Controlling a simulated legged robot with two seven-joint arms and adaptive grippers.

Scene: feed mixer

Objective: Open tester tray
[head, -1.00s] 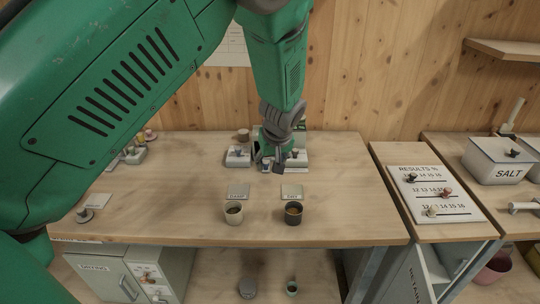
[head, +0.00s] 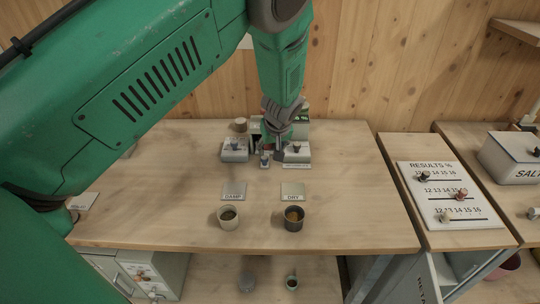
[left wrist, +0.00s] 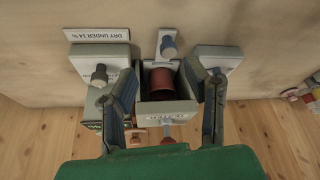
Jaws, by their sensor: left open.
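The tester (head: 300,131) stands at the back of the bench, partly hidden by my left arm. In the left wrist view an open-topped grey box (left wrist: 150,107), which looks like the tray, holds a dark red cylinder (left wrist: 161,82). A reddish knob (left wrist: 168,141) shows at its lower side. My left gripper (head: 270,143) is over the tester. Its open fingers (left wrist: 165,88) lie on either side of the box in the left wrist view; I cannot tell if they touch it. My right gripper is out of view.
Grey blocks with knobs stand left (head: 235,149) and right (head: 296,152) of the tester's middle. A damp cup (head: 228,217) and a dry cup (head: 294,218) stand at the bench front. A results board (head: 449,196) lies right.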

